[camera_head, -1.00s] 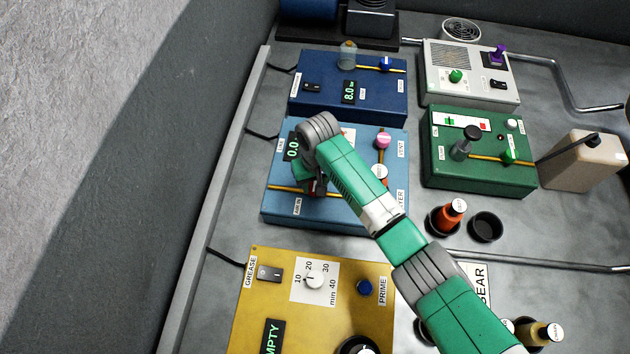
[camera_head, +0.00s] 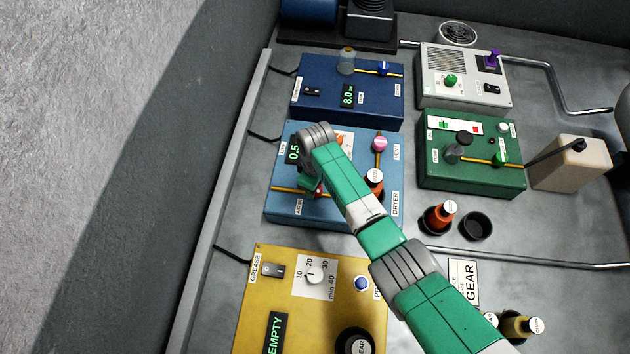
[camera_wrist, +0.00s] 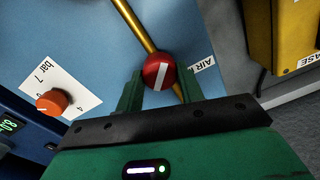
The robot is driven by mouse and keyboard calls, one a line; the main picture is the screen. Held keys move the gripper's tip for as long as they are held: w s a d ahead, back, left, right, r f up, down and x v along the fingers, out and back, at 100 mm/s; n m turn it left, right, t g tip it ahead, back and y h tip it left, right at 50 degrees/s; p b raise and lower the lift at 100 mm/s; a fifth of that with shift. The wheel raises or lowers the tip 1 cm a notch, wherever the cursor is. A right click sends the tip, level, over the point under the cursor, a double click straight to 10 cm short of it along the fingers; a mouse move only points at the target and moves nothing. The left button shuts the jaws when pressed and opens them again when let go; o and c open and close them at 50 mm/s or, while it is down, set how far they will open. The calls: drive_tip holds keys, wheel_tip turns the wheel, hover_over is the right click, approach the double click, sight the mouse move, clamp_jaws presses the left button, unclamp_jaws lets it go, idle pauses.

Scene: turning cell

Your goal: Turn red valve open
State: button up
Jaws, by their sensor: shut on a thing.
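The red valve (camera_wrist: 159,72) is a round knob with a white stripe, on a brass pipe (camera_wrist: 137,25) along the light blue DRYER box (camera_wrist: 205,35). The stripe lies at an angle across the pipe. My gripper (camera_wrist: 160,78) is shut on the red valve, one green finger on each side. In the head view my gripper (camera_head: 312,184) hides most of the valve on the DRYER box (camera_head: 330,215). The display (camera_head: 293,152) on this box reads about 0.5.
An orange knob (camera_wrist: 52,102) with a bar scale, a pink knob (camera_head: 379,144) and a red-brown bottle (camera_head: 374,184) are on the DRYER box. A dark blue box (camera_head: 375,100) stands behind, a yellow box (camera_head: 256,310) in front, a green box (camera_head: 470,180) to the right.

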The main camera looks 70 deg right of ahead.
drive_tip(key=n+p, duration=0.1)
drive_tip(key=n, duration=0.3)
drive_tip(key=shift+n, duration=0.3)
drive_tip(key=n+p, duration=0.1)
drive_tip(key=n, duration=0.3)
drive_tip(key=shift+n, duration=0.3)
drive_tip(key=o, duration=1)
drive_tip(key=shift+a, duration=0.1)
drive_tip(key=shift+w+r+p, duration=0.15)
drive_tip(key=shift+r+p, duration=0.95)
drive_tip(key=shift+r, duration=2.8)
